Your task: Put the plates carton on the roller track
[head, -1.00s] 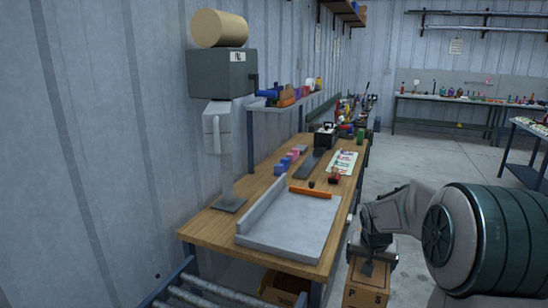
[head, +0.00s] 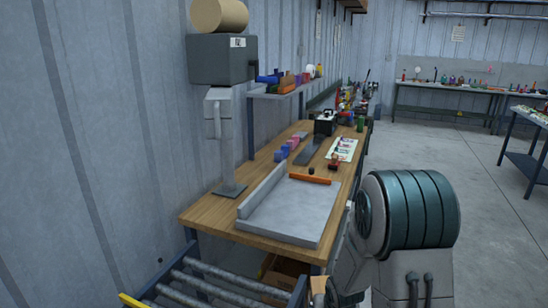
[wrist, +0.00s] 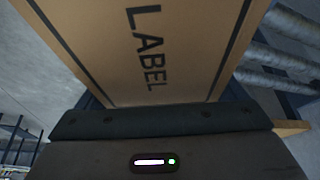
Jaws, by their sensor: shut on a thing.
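The plates carton (wrist: 185,45) is brown cardboard with dark edge lines. It fills the upper middle of the wrist view, where the print on its visible face reads LABEL. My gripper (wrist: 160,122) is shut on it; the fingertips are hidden. In the head view only a small brown part of the carton (head: 318,292) shows at the bottom edge, beside my arm. The roller track (head: 215,286), with grey rollers and blue rails, is at the lower left, left of the carton. Its rollers also show at the upper right of the wrist view (wrist: 285,52).
A wooden workbench (head: 205,218) with a grey fenced plate (head: 290,210) stands just beyond the track. Another brown carton (head: 285,278) is under the bench. A grey machine (head: 222,60) stands at the bench's left. The floor (head: 470,220) at right is clear.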

